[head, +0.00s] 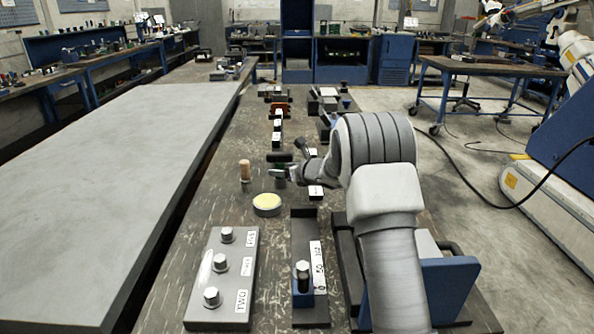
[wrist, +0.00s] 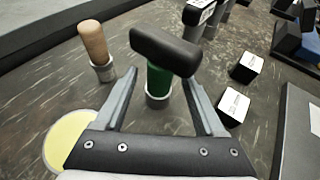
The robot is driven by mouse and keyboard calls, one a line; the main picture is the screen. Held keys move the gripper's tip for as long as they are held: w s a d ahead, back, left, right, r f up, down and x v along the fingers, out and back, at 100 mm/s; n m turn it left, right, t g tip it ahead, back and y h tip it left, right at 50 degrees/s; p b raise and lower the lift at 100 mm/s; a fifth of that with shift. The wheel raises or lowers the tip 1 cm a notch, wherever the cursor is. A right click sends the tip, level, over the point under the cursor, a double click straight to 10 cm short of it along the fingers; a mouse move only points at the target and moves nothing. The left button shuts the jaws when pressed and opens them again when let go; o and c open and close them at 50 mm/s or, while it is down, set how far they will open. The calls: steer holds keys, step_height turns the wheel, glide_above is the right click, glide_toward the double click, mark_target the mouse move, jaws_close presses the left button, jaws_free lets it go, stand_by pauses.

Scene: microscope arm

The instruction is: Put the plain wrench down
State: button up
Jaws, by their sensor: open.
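A T-shaped tool with a black crossbar (wrist: 166,51) and a green body (wrist: 158,83) stands upright in a grey round holder in the wrist view. In the head view its black crossbar (head: 279,157) shows above the bench. I take it for the plain wrench, though no label on it can be read. My gripper (wrist: 160,84) is open, one finger on each side of the green body below the crossbar. In the head view my gripper (head: 284,172) is at the tool, partly hidden by my arm.
A wooden-handled tool (wrist: 93,42) stands in a grey holder to the left. A yellow round disc (head: 267,199) lies nearer. Labelled white-topped blocks (wrist: 233,106) stand to the right. A grey block with several knobs (head: 224,275) and a blue-ended rail fixture (head: 304,296) are in front.

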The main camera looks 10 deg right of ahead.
steer(key=v, duration=0.9)
steer(key=shift+s+d+p, duration=0.15)
steer(key=shift+s+p, duration=0.1)
steer(key=shift+p, duration=0.05)
steer(key=shift+s, duration=0.1)
